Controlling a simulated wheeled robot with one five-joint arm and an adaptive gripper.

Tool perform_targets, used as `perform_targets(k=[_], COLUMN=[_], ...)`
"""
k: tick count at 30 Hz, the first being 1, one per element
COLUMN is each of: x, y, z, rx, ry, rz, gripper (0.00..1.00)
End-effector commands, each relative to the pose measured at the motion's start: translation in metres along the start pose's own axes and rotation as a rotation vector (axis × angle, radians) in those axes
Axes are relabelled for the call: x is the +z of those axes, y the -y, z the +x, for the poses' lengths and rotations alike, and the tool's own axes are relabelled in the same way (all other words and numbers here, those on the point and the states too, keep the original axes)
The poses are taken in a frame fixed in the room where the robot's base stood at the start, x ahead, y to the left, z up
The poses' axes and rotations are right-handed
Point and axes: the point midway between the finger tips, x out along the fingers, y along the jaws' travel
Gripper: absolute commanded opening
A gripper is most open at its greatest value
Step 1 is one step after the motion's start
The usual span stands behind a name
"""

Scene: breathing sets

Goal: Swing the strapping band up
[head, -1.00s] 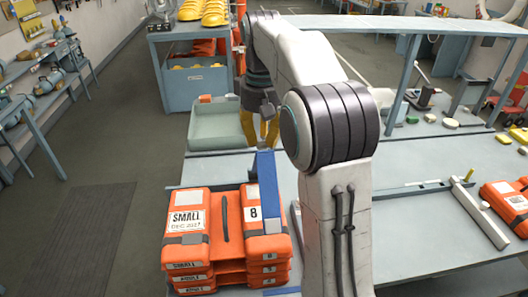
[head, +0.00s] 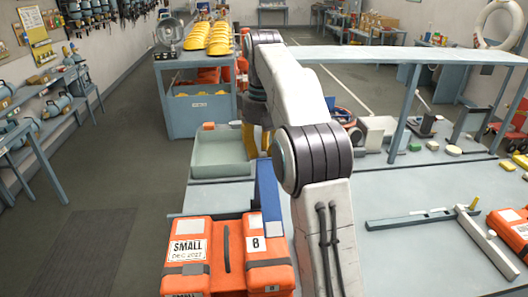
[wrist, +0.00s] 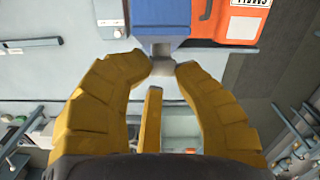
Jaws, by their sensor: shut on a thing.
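The strapping band (head: 268,198) is a blue bar beside the orange pack stack, rising from its right side towards my gripper. In the wrist view the band (wrist: 159,18) is at the top centre, with a small grey knob (wrist: 162,68) at its near end. My gripper (wrist: 162,70) has yellow fingers, closed on this knob from both sides. In the head view my gripper (head: 257,142) is at the band's far upper end, partly hidden by my arm. The band's lower end is hidden behind the pack.
Orange packs (head: 187,229) marked SMALL are stacked at the front. A pale green tray (head: 219,168) sits just left of my gripper. A grey L-shaped frame (head: 490,245) lies on the bench at right. A raised shelf (head: 410,53) spans the back right.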

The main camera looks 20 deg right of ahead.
Motion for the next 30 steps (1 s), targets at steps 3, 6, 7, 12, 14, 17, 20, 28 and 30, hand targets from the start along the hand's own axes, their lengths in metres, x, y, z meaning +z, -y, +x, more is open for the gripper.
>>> perform_targets(k=[3, 6, 7, 12, 14, 17, 20, 28, 30], x=[-0.0040, -0.0040, -0.0039, -0.0037, -0.0034, -0.0032, -0.0030, -0.0023, -0.0013], y=[-0.0009, -0.0009, -0.0009, -0.0005, -0.0004, -0.0003, -0.0003, -0.0001, 0.0001], z=[0.0087, 0.0088, 0.0089, 0.0080, 0.0071, 0.0058, 0.0050, 0.0041, 0.0040], rx=[0.000, -0.001, -0.001, -0.001, 0.000, 0.000, 0.000, 0.000, 0.000], ry=[0.003, 0.004, 0.004, 0.004, 0.003, 0.002, 0.001, 0.000, 0.000], rz=[0.000, 0.001, 0.001, 0.000, 0.000, 0.000, 0.000, 0.000, 0.000], gripper=[0.00, 0.00, 0.30, 0.45, 0.50, 0.53, 0.53, 0.53, 0.53])
